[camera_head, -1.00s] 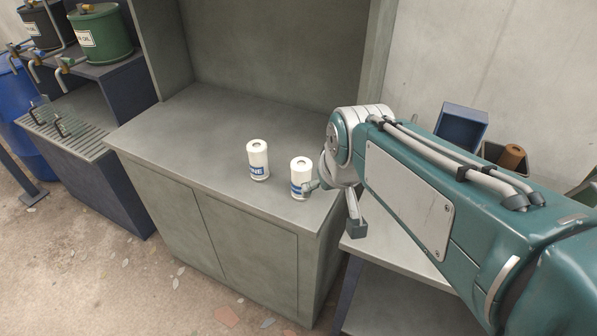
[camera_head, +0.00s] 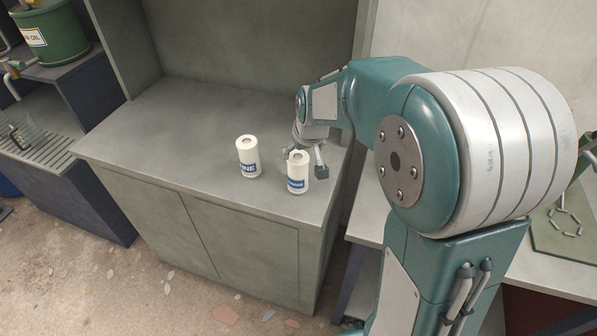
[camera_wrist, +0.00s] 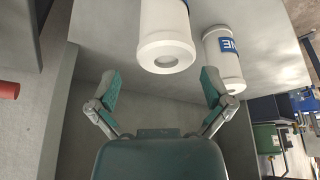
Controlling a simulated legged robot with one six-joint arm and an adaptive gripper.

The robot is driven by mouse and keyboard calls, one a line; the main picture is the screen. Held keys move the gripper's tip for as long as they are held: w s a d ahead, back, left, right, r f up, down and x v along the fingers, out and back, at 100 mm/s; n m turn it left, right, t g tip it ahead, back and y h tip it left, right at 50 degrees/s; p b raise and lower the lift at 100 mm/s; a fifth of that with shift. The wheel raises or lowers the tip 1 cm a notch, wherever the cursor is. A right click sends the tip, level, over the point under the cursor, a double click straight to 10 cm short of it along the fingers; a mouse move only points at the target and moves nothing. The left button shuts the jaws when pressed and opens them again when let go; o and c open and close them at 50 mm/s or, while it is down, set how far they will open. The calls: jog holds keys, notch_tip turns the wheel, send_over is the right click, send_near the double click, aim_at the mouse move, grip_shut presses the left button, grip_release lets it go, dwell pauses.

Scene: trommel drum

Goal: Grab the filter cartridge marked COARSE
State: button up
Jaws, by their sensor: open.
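Two white cylindrical cartridges with blue label bands stand upright on the grey cabinet top. The left cartridge (camera_head: 248,157) shows letters ending in "NE"; it also appears in the wrist view (camera_wrist: 224,62), at right. The right cartridge (camera_head: 298,174) has a blue label whose word I cannot read; in the wrist view (camera_wrist: 165,38) it is at the top centre, its label mostly out of frame. My gripper (camera_head: 304,161) is just behind the right cartridge. In the wrist view my gripper (camera_wrist: 160,84) is open and empty, its spread fingers pointing toward that cartridge.
A green drum (camera_head: 50,35) stands on a dark shelf at left. A lower grey bench (camera_head: 545,265) lies at right.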

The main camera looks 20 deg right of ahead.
aim_at(297, 157)
jog(key=x, duration=0.4)
jog(key=shift+a+f, duration=0.25)
jog(key=shift+a, duration=0.15)
jog(key=shift+w+f, duration=0.2)
jog(key=shift+f, duration=0.2)
jog(key=shift+d, duration=0.1)
jog(key=c, duration=1.1)
